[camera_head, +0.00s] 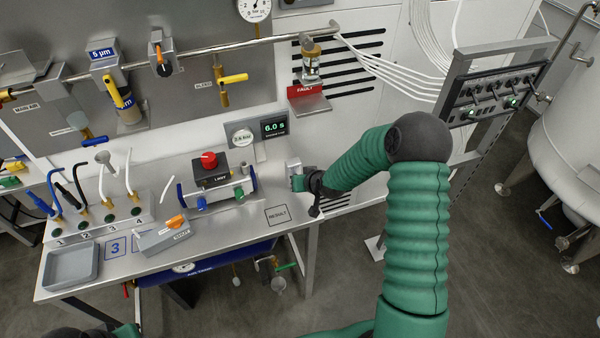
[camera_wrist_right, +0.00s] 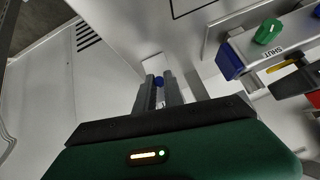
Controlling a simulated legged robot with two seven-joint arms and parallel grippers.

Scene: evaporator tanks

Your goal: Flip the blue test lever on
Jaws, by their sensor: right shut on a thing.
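My right gripper (camera_head: 299,183) is at the right end of the steel bench, beside a small grey upright box (camera_head: 293,166). In the right wrist view its two dark fingers (camera_wrist_right: 158,92) are close together. A small blue tip (camera_wrist_right: 158,81), which looks like the blue test lever, shows between the fingertips. The gripper is shut on it. The rest of the lever is hidden by the fingers, so its angle cannot be told. In the head view the gripper and wrist cover the lever. My left gripper is not in view.
A valve block with a red knob (camera_head: 209,160) stands left of my right gripper; its blue end (camera_wrist_right: 229,63) is near in the wrist view. A 6.0 s display (camera_head: 274,127) is behind. The bench around the RESULT square (camera_head: 277,214) is clear.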

